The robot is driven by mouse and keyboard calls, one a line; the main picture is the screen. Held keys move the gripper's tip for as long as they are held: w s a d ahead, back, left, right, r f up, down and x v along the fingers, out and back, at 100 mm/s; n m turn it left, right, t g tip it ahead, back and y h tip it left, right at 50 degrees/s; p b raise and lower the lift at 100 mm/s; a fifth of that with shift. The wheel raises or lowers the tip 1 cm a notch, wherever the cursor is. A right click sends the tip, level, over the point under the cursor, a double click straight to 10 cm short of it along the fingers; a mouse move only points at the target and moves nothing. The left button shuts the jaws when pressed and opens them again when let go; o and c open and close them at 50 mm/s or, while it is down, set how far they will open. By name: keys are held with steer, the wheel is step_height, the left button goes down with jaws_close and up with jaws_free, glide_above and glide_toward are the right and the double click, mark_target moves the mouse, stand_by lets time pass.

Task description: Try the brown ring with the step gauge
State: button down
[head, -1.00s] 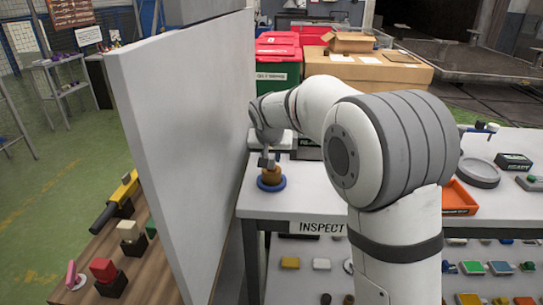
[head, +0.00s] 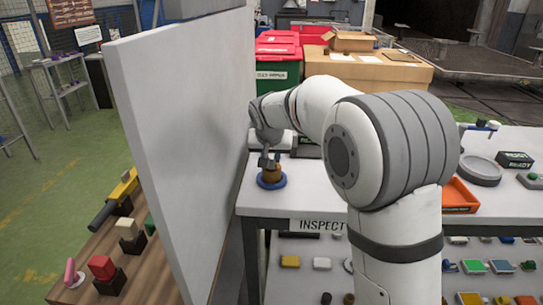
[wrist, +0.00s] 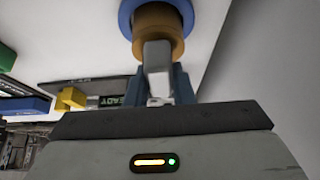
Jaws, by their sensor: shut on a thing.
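The brown ring (head: 271,171) is a short round piece on a round blue base (head: 272,182) at the left end of the white bench. In the wrist view the brown ring (wrist: 158,22) is at the top, with the blue base (wrist: 127,14) behind it. My gripper (head: 269,161) is just above the brown ring, pointing down. In the wrist view its bluish fingers (wrist: 160,88) are shut on a grey piece (wrist: 158,60), seemingly the step gauge. The grey piece overlaps the brown ring; I cannot tell how deep it sits, and its lower end is hidden.
A tall pale panel (head: 185,130) stands close left of the bench. The bench front carries an INSPECT label (head: 320,226). An orange tray (head: 459,196) and a grey round dish (head: 481,170) lie to the right.

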steer(key=shift+f+b, duration=0.3)
steer(key=shift+f, duration=0.05)
stand_by(0.5)
steer(key=c, duration=1.2)
jaws_free()
steer(key=shift+o, duration=0.2)
steer(key=v, duration=0.8)
steer(key=s+d+r+g+p, duration=0.25)
steer(key=s+d+p, duration=0.25)
steer(key=s+d, duration=0.8)
steer(key=s+d+f+p, duration=0.1)
steer(key=s+d+p, duration=0.1)
steer(key=s, duration=0.7)
steer(key=s+d+f+p, duration=0.2)
steer(key=s+d, duration=0.1)
steer(key=s, duration=0.6)
steer(key=shift+s+d+f+g, duration=0.15)
steer(key=shift+d+g, duration=0.1)
steer(key=shift+g, duration=0.2)
